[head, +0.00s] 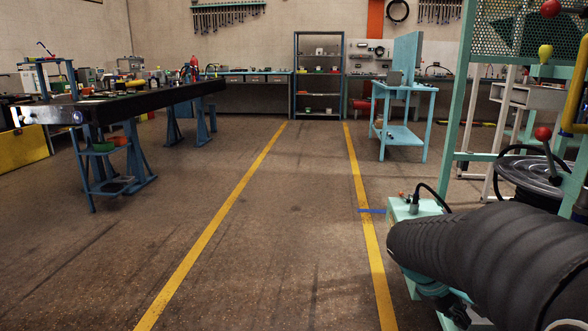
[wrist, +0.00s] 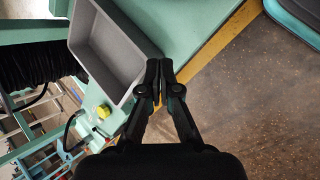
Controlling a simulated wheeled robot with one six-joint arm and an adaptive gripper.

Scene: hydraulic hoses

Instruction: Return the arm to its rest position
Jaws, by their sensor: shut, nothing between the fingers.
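My gripper (wrist: 160,92) shows in the wrist view with its two black fingers together and nothing between them. It points down over the edge of a grey open bin (wrist: 101,48), and its fingertips overlap the bin's right wall in the picture. I cannot tell whether they touch it. In the head view, my black-sleeved arm (head: 480,255) fills the lower right, and the gripper itself is not visible there.
A green frame (head: 456,110) with hoses stands at the right, close to my arm. A blue stand (head: 404,136) is farther back. A long black-topped bench (head: 135,103) stands at the left. The floor lane (head: 270,215) between the yellow lines is clear.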

